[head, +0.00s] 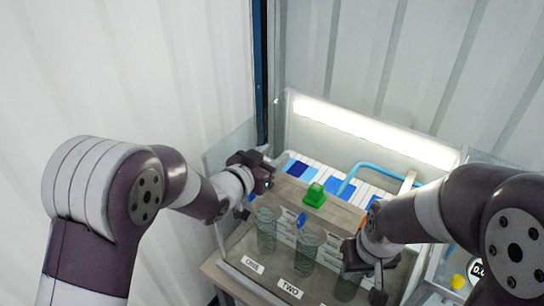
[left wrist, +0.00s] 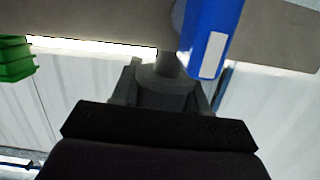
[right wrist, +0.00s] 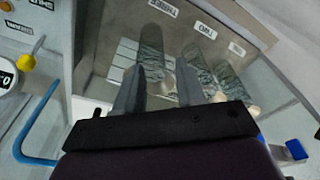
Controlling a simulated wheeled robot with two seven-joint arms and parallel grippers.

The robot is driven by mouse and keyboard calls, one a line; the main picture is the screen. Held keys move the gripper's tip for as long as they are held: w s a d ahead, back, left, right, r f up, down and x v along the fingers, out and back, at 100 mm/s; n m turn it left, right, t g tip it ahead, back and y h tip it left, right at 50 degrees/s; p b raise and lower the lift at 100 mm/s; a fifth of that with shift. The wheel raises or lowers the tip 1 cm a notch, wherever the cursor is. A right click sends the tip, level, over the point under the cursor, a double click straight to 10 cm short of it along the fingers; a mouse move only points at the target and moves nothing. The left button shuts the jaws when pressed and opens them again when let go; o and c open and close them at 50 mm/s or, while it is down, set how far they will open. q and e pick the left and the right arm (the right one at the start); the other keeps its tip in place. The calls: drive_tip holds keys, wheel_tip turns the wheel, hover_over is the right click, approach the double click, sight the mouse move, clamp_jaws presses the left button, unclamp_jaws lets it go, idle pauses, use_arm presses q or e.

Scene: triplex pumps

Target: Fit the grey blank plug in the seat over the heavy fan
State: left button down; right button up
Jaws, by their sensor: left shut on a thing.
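My left gripper (head: 266,172) is at the left end of the clear-fronted case. In the left wrist view its fingers (left wrist: 163,82) are shut on a grey piece (left wrist: 160,74), probably the grey blank plug, partly hidden by the fingers. My right gripper (head: 372,272) is low in front of the case at its right side. In the right wrist view its fingers (right wrist: 160,88) stand apart, with nothing clearly held between them. Three clear ribbed tubes stand in the case, tube ONE (head: 266,232), tube TWO (head: 306,252) and a third (head: 348,286). I cannot tell which is the heavy fan's.
A green block (head: 315,195) sits on the case top. A blue labelled piece (left wrist: 212,38) is close beside the left fingers. A blue hose (head: 362,168) arches behind. A yellow knob (head: 458,282) and a round gauge (head: 478,268) are at the right. A lit strip (head: 375,130) runs along the back.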

drive_tip(key=shift+s+f, duration=0.35)
drive_tip(key=shift+f, duration=0.1)
use_arm(q)
drive_tip(key=shift+r, duration=0.1)
drive_tip(key=shift+w, duration=0.1)
use_arm(e)
drive_tip(key=shift+r, duration=0.15)
use_arm(q)
drive_tip(key=shift+w+n+p, duration=0.3)
drive_tip(key=shift+w+p, duration=0.1)
drive_tip(key=shift+p, duration=0.4)
use_arm(e)
drive_tip(key=shift+w+a+r+g, duration=0.1)
drive_tip(key=shift+w+r+g, duration=0.15)
drive_tip(key=shift+r, duration=0.35)
use_arm(q)
drive_tip(key=shift+w+r, duration=0.1)
drive_tip(key=shift+r, duration=0.05)
use_arm(e)
drive_tip(key=shift+r, duration=0.1)
